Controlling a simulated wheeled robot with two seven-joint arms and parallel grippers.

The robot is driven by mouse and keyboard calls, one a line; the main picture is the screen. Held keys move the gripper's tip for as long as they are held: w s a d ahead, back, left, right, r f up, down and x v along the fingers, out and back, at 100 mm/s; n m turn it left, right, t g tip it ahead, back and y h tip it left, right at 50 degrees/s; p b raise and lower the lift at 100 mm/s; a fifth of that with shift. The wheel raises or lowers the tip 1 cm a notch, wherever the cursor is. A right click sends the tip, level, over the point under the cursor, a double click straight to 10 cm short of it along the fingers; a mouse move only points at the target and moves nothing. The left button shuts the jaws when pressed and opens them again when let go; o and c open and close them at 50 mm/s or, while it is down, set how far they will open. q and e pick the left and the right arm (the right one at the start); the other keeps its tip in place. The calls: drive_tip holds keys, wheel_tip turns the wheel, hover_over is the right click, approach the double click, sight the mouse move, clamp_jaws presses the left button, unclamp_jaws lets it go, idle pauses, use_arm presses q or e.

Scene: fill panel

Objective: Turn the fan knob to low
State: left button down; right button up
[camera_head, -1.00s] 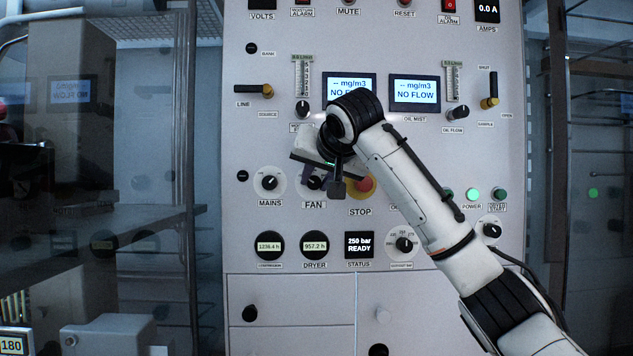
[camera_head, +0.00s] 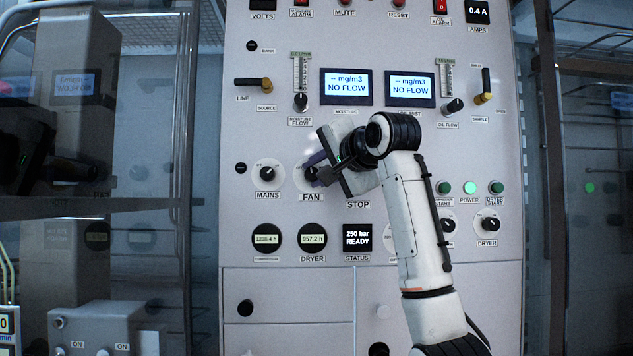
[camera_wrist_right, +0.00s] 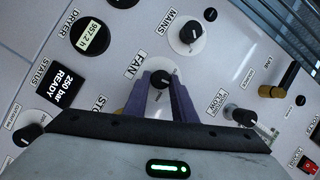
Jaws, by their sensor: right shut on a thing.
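The fan knob (camera_head: 311,173) is a small black knob on a pale round dial above the FAN label, partly hidden by my gripper in the head view. In the right wrist view the fan knob (camera_wrist_right: 162,79) sits between the two purple fingers. My right gripper (camera_head: 316,170) reaches in from the right, tilted, and is shut on the knob; it also shows in the right wrist view (camera_wrist_right: 162,84). The knob's pointer and the dial's low mark are too small to read. My left gripper is not in view.
The mains knob (camera_head: 267,173) is just left of the fan knob. The STOP button is hidden behind my right gripper. Gauges and a status screen (camera_head: 357,239) sit below. A flow knob (camera_head: 300,102) and two displays (camera_head: 346,87) are above.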

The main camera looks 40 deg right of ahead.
drive_tip(key=shift+f+m, duration=0.15)
drive_tip(key=shift+m, duration=0.15)
drive_tip(key=shift+m+t+b, duration=0.3)
drive_tip(key=shift+m+b, duration=0.15)
drive_tip(key=shift+m, duration=0.05)
drive_tip(key=shift+d, duration=0.1)
drive_tip(key=o, duration=1)
drive_tip(key=shift+o, duration=0.2)
drive_tip(key=shift+s, duration=0.1)
